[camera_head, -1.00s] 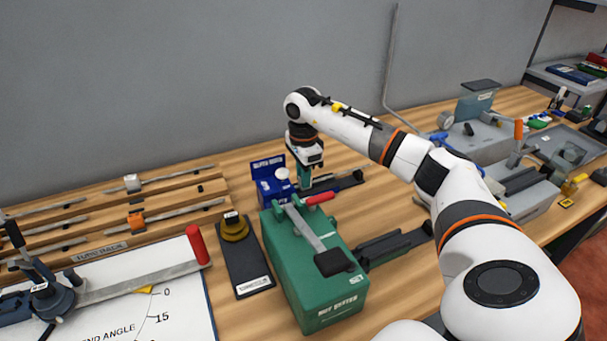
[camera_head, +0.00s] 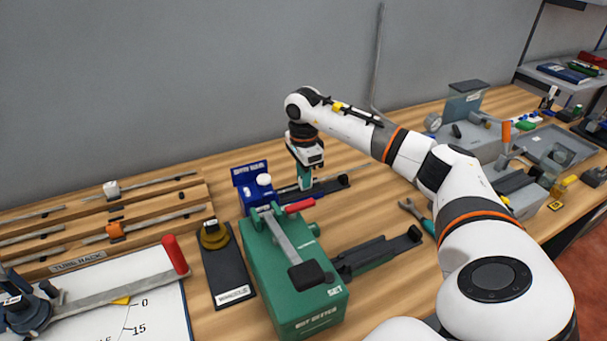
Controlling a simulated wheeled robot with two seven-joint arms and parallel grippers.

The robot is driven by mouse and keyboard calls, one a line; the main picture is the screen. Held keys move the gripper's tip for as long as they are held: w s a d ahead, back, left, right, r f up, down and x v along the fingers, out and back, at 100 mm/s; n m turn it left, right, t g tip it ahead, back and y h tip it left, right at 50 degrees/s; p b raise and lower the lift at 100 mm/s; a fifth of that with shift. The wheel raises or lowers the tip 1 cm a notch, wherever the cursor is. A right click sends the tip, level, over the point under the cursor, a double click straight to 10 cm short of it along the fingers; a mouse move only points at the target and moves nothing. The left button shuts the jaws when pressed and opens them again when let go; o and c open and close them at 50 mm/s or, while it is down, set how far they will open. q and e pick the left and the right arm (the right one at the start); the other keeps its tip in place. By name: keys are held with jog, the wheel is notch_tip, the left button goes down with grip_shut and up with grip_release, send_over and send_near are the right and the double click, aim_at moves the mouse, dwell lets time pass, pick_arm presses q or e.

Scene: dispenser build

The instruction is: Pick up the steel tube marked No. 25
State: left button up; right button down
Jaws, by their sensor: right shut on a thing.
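My right gripper (camera_head: 305,183) points down at the far side of the bench, just right of a small blue device (camera_head: 252,180) and above its dark rail (camera_head: 330,184). Other thin tubes (camera_head: 165,217) lie on the wooden tube rack (camera_head: 85,258) at left. My left gripper is out of view.
A green machine (camera_head: 290,285) with a red-handled lever stands in front of the gripper, its dark rail (camera_head: 375,253) reaching right. A black plate with a yellow-black knob (camera_head: 214,236) is left of it. Pliers (camera_head: 415,212) lie at right. A tall bent rod (camera_head: 379,60) stands against the wall.

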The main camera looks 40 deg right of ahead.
jog(key=c, duration=1.2)
grip_release()
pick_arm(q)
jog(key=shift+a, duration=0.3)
pick_arm(e)
jog(key=shift+r, duration=0.1)
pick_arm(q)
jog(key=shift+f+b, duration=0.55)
pick_arm(e)
notch_tip(320, 180, up, 12)
